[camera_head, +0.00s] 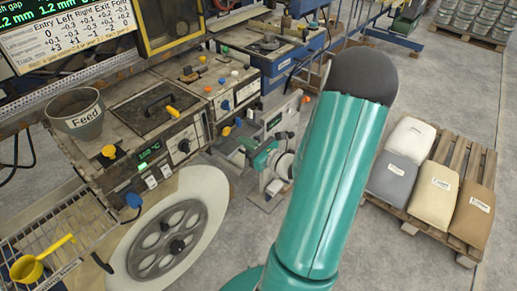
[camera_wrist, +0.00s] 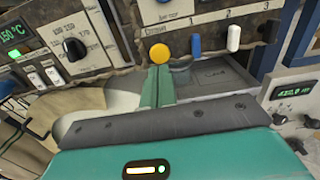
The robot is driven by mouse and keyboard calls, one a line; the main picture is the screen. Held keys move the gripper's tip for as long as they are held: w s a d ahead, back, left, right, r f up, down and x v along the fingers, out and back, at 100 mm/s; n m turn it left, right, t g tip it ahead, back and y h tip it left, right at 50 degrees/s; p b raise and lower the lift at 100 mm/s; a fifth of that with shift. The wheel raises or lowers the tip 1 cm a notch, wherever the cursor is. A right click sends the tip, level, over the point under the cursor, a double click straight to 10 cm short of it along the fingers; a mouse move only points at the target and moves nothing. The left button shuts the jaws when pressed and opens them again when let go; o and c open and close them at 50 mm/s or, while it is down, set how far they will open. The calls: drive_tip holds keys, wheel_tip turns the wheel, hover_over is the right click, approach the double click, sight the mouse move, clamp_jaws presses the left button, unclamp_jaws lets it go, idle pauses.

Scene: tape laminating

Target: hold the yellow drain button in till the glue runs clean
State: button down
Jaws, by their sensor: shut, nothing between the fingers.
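The yellow drain button (camera_wrist: 160,53) is a round knob on the front of a worn panel, left of a blue control and a white one. In the head view the yellow button (camera_head: 226,131) shows small beside the blue control. My gripper (camera_wrist: 158,72) is shut and empty, its green fingers side by side. The fingertips point at the button, just below it in the wrist view; I cannot tell whether they touch it. My gripper (camera_head: 247,144) also shows in the head view, close to the panel. I cannot make out any running glue.
A blue control (camera_wrist: 196,45) and a white control (camera_wrist: 233,38) sit right of the button. A black knob (camera_wrist: 75,48) and a green readout (camera_wrist: 15,34) are to the left. The glue pot marked Feed (camera_head: 76,112) stands at left. A pallet with sacks (camera_head: 435,195) lies right.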

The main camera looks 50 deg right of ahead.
sight(227, 131)
drive_tip(key=shift+w+a, duration=0.1)
drive_tip(key=shift+w, duration=2.5)
drive_tip(key=shift+w, duration=0.9)
drive_tip(key=shift+w+a+r, duration=0.1)
drive_tip(key=shift+w+r, duration=0.05)
drive_tip(key=shift+w, duration=0.05)
idle(2.3)
